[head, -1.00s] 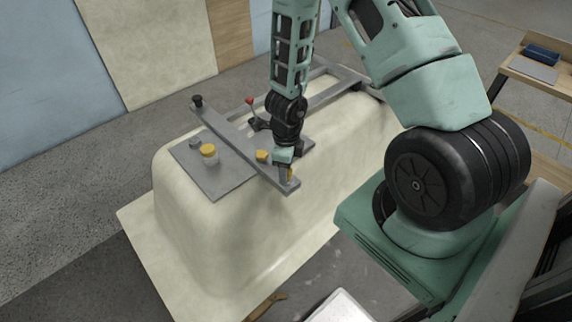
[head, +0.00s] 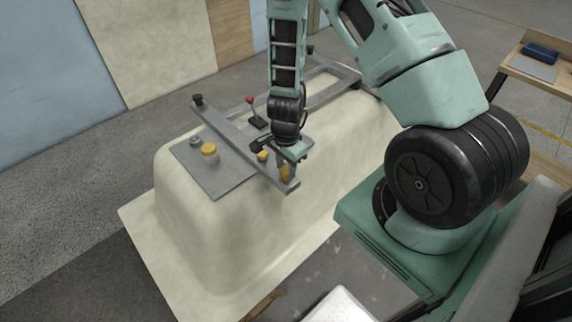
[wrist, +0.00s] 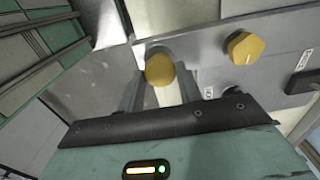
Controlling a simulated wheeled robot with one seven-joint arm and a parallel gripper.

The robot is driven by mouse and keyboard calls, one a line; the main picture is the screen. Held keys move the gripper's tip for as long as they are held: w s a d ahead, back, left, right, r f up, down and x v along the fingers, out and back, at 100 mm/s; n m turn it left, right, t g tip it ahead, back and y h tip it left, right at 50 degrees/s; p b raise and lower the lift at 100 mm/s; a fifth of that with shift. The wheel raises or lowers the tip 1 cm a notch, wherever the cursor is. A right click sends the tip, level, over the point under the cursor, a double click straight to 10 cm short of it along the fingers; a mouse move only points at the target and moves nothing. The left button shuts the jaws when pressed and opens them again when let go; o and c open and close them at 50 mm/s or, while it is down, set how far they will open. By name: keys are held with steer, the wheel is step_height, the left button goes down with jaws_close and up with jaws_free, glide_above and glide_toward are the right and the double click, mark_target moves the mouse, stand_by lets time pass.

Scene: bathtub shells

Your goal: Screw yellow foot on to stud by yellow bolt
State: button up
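The yellow foot (head: 285,173) is at the near right end of the grey bar. In the wrist view the foot (wrist: 160,68) shows as a rounded yellow piece between my finger tips. My gripper (head: 287,167) points down over it, with one finger on each side, in the wrist view (wrist: 160,82) too. The tips are very close to its sides; I cannot tell whether they press on it. The stud is hidden. The yellow bolt (head: 263,156) stands beside it on the frame, and has a faceted head in the wrist view (wrist: 243,47).
The grey frame (head: 228,133) lies across an upturned cream tub shell (head: 200,240). A grey plate (head: 215,180) holds a yellow-topped cylinder (head: 209,150) just left. A red-knobbed lever (head: 250,99) and black knob (head: 198,99) stand up close by.

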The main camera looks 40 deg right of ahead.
steer(key=m, duration=1)
steer(key=shift+f+m+b, duration=0.1)
steer(key=shift+m+b, duration=0.3)
steer(key=shift+m, duration=1.2)
steer(key=o, duration=1.1)
steer(key=shift+c, duration=0.6)
